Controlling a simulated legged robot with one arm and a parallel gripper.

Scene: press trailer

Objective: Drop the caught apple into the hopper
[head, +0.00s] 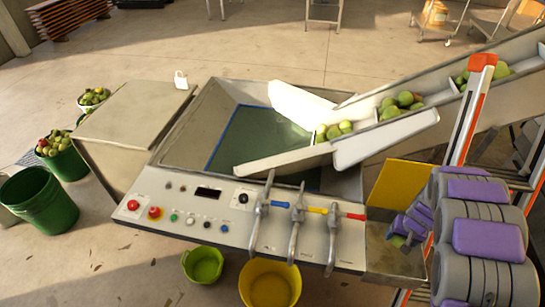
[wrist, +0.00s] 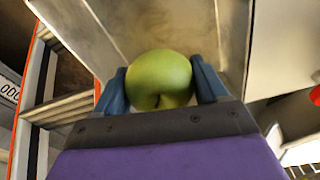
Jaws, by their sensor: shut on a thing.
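My gripper (head: 400,234) is in the small metal bay (head: 378,253) below a yellow panel (head: 403,188), at the right end of the control panel. In the wrist view its two blue fingers (wrist: 161,84) are shut on a green apple (wrist: 160,74), one on each side. The hopper (head: 196,122) is the wide metal basin left of and beyond my gripper. Green apples (head: 333,130) lie at the chute end above it.
An inclined conveyor (head: 450,115) with apples rises to the right. Levers (head: 296,222) stand up from the control panel (head: 190,205) between my gripper and the basin's front. Yellow (head: 270,285) and green (head: 203,265) buckets are on the floor. An orange-edged post (head: 468,105) stands beside my arm.

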